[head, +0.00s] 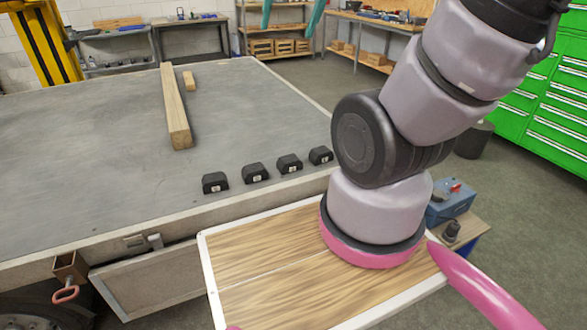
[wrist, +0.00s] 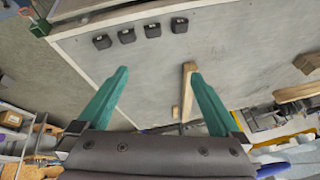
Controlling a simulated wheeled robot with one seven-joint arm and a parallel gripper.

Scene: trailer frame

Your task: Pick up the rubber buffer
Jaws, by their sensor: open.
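Several black rubber buffers stand in a row along the near edge of the grey trailer deck (head: 90,150). In the head view they are a left one (head: 215,183), a second (head: 255,173), a third (head: 289,164) and a right one (head: 320,155), partly close to my arm. The wrist view shows the row at the top, with one end buffer (wrist: 102,41) and the other (wrist: 179,25). My gripper (wrist: 158,73) is open and empty, its teal fingers spread apart. In the head view, only the fingertips (head: 292,20) show at the top edge. No buffer is between them.
A long wooden beam (head: 175,110) and a small wood block (head: 189,81) lie on the deck. A white-rimmed wood-grain panel (head: 270,285) is below my arm. A blue device (head: 450,205) stands at right. Green drawer cabinets (head: 550,105) and workbenches are further back. The deck's left is clear.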

